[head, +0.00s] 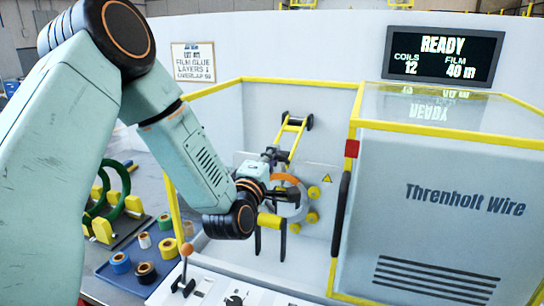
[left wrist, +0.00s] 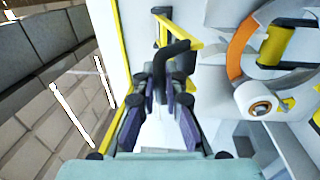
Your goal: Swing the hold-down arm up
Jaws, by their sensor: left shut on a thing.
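The hold-down arm (head: 292,138) is a yellow bar frame with black end pieces, on the machine's pale back wall. In the left wrist view its yellow frame (left wrist: 186,48) ends in a bent black handle (left wrist: 174,54). My left gripper (head: 272,156) reaches the lower end of the arm. In the left wrist view its fingers (left wrist: 160,88) are closed around the black handle. The grey wrapping ring with an orange section (head: 288,190) is just below and right of the gripper, partly hidden by it. My right gripper is not in view.
A yellow-edged guard cabinet (head: 440,210) stands close on the right. A console with an orange-knobbed lever (head: 186,250) is in front. Green coils (head: 125,190) and several film rolls (head: 146,272) are on the left table. The READY screen (head: 443,56) hangs above.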

